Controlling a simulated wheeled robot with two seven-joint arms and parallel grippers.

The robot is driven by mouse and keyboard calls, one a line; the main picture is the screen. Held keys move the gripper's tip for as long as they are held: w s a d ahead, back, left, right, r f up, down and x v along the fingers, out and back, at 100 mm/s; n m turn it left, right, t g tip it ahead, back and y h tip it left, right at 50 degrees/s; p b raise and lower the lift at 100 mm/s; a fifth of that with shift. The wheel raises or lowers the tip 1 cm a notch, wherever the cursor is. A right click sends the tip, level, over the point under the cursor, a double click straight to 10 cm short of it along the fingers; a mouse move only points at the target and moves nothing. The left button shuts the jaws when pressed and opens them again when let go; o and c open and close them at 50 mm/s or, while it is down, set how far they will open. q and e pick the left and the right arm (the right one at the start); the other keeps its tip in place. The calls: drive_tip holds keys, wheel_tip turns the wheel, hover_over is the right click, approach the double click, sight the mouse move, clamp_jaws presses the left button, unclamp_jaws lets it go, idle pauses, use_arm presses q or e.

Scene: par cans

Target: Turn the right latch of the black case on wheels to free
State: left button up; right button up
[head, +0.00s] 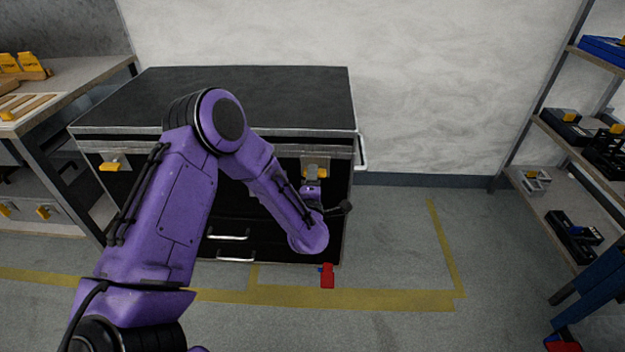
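The black case (250,90) stands against the wall with its lid closed. Its right latch (316,173) is a silver plate with a yellow part, at the right end of the front. The left latch (110,165) has a similar yellow part at the left end. My purple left arm reaches across the case front. My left gripper (312,187) is right at the right latch, just below its yellow part. It is small and partly hidden by my wrist, so I cannot tell whether its fingers are open or touch the latch. My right gripper is out of view.
A workbench (75,80) with yellow items stands at the left. A shelf rack (560,135) with cases and tools stands at the right. A red object (327,275) is on the floor before the case. The floor right of the case, inside yellow tape (445,245), is clear.

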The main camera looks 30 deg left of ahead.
use_arm(q)
drive_tip(key=v, duration=1)
drive_tip(key=shift+s+d, duration=0.25)
